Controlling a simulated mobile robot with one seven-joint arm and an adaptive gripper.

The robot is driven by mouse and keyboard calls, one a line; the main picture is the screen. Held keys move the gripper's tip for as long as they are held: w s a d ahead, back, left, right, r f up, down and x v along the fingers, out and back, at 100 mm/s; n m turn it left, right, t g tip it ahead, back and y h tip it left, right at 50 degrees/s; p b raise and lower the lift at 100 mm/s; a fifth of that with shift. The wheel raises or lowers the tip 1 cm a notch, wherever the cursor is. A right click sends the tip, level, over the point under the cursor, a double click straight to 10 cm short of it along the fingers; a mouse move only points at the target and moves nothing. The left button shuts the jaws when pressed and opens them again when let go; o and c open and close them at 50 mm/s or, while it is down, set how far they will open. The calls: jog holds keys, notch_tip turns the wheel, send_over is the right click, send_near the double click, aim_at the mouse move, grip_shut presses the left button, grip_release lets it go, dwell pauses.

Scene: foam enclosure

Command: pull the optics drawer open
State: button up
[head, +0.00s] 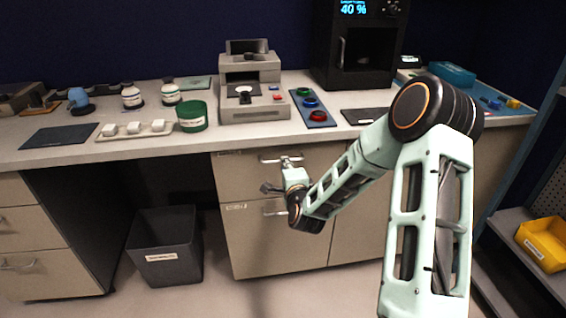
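The cabinet under the bench has an upper drawer (235,172) and a lower drawer (238,245), each with a bar handle. Their small labels are too blurred to read, so I cannot tell which is the optics drawer. Both fronts look flush with the cabinet. My gripper (287,162) reaches in from the right, in front of the upper drawer, with its tip at or very near the upper handle (268,160). My wrist partly hides the lower handle (272,212). The fingers are too small to show whether they are open, shut or touching the handle.
A dark bin (165,250) stands on the floor left of the cabinet. The bench top (255,135) overhangs the drawers and holds a grey instrument (250,90), a green jar (192,116) and a black machine (360,50). The floor before the cabinet looks clear.

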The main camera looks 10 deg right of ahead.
jog(key=shift+x, duration=2.3)
grip_shut()
